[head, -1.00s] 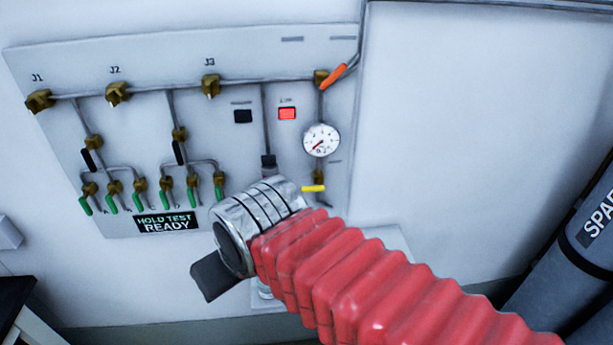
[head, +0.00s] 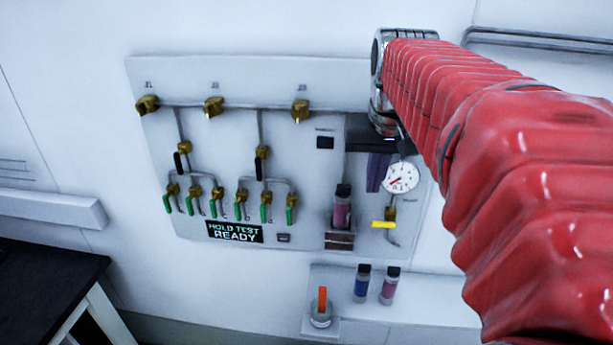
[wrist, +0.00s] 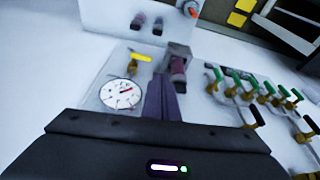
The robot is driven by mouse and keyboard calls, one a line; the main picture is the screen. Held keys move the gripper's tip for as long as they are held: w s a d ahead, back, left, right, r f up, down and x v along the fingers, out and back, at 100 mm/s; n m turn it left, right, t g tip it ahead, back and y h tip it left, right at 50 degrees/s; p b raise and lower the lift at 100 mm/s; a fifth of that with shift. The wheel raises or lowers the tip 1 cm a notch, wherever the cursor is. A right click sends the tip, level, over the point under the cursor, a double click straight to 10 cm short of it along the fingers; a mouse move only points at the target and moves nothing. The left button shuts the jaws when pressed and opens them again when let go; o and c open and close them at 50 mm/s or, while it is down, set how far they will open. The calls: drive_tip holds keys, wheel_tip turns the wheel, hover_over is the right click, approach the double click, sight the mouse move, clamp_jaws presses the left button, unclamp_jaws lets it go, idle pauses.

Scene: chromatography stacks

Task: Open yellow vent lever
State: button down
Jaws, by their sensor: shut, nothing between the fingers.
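The yellow vent lever (head: 384,224) lies horizontal across a brass valve at the lower right of the wall panel, below the round gauge (head: 400,177). In the wrist view, which is turned over, the lever (wrist: 141,57) shows beyond the gauge (wrist: 120,94). My gripper (head: 376,187) points down in front of the panel, its purple fingers shut and empty, above and slightly left of the lever in the head view. The fingers (wrist: 163,80) also show in the wrist view, apart from the lever. My arm hides the panel's upper right part.
A dark-capped cartridge (head: 342,210) stands in a holder left of the lever. Two more vials (head: 362,284) and an orange-handled item (head: 321,308) are on the ledge below. Several green-handled valves (head: 240,210) and the HOLD TEST READY sign (head: 235,232) are at left.

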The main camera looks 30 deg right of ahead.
drive_tip(key=shift+m+g, duration=0.3)
drive_tip(key=shift+m, duration=0.1)
drive_tip(key=d, duration=0.2)
drive_tip(key=d+r, duration=0.1)
drive_tip(key=d, duration=0.1)
drive_tip(key=shift+w+d+r, duration=0.1)
drive_tip(key=shift+d, duration=0.05)
hover_over(377, 222)
wheel_tip(377, 222, down, 12)
drive_tip(key=shift+s+f, duration=0.4)
drive_tip(key=shift+f, duration=0.45)
drive_tip(key=shift+a, duration=0.25)
drive_tip(key=shift+d, duration=0.2)
